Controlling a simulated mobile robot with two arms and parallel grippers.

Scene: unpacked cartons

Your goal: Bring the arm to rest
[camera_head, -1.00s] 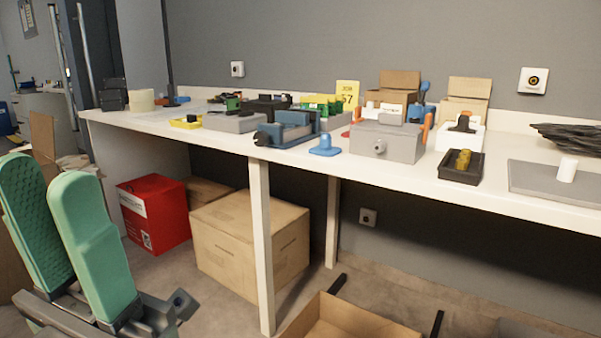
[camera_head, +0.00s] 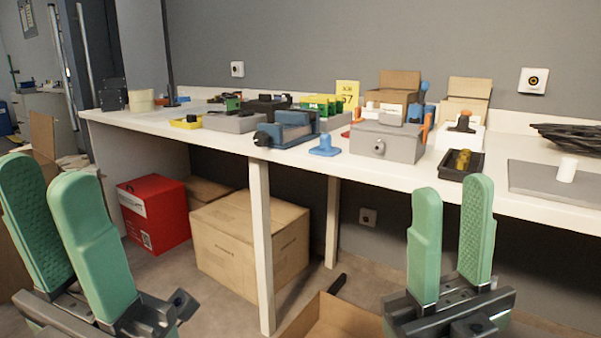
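My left gripper (camera_head: 52,185) has two green textured fingers pointing up at the lower left, in front of the table's left end. Its fingers stand apart with nothing between them, so it is open. My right gripper (camera_head: 450,190) points up at the lower right, with its fingertips overlapping the table's front edge in the picture. Its two green fingers are apart, with a visible gap and nothing held. Both grippers appear clear of other things. The rest of both arms is out of view.
A long white table (camera_head: 345,168) carries a grey box (camera_head: 388,146), a blue vise (camera_head: 287,130), a black tray (camera_head: 445,170) and a grey board (camera_head: 535,183). Below stand a red box (camera_head: 160,215) and a cardboard carton (camera_head: 250,240). An open carton (camera_head: 335,318) lies on the floor.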

